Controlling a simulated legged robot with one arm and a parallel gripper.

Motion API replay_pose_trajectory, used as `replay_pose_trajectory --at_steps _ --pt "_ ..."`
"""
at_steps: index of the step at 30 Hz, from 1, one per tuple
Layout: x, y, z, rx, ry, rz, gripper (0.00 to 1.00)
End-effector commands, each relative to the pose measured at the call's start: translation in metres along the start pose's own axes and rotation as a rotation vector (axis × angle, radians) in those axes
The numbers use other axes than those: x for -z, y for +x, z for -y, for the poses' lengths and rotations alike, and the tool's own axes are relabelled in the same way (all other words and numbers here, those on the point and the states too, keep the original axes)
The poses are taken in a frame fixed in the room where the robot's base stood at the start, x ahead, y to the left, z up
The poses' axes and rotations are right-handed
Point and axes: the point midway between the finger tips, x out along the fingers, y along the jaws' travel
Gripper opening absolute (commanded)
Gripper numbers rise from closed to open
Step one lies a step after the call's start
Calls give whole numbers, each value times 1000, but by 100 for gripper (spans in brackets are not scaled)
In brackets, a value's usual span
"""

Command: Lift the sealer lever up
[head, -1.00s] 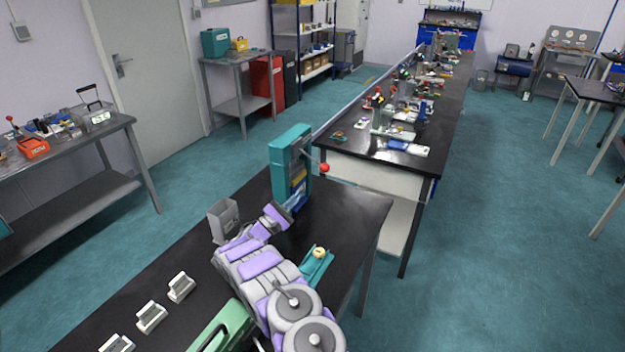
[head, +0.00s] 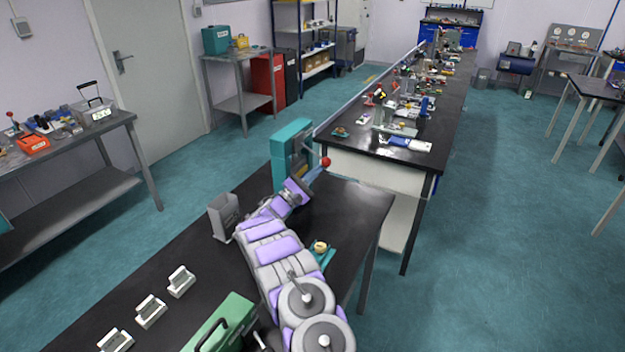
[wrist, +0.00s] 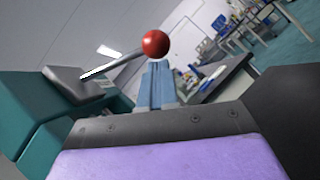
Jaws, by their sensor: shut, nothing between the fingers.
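The teal sealer (head: 291,143) stands upright at the far end of the near black table. Its lever ends in a red ball (head: 325,162) and slants out and down to the right of the body. In the wrist view the metal lever (wrist: 112,65) runs from a grey block to the red ball (wrist: 155,43). My gripper (head: 313,174) is shut and empty, just below the lever and near the ball. In the wrist view its tip (wrist: 157,80) appears beneath the ball; I cannot tell whether they touch. My wrist hides the sealer's lower part.
A grey open holder (head: 224,217) stands left of my arm. A teal fixture with a yellowish round piece (head: 320,247) sits right of it. Several small white-grey blocks and a green case (head: 222,325) are on the near table. A cluttered long bench (head: 400,150) stands beyond.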

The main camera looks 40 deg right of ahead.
Motion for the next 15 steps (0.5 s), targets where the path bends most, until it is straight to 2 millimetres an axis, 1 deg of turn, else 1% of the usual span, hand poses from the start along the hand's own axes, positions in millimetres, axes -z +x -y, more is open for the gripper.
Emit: replay_pose_trajectory --at_steps 2,11,15 --pt "0 0 -1 -2 1 0 0" --pt "7 7 5 5 -5 -8 0" --pt "4 9 5 -9 -24 -7 0"
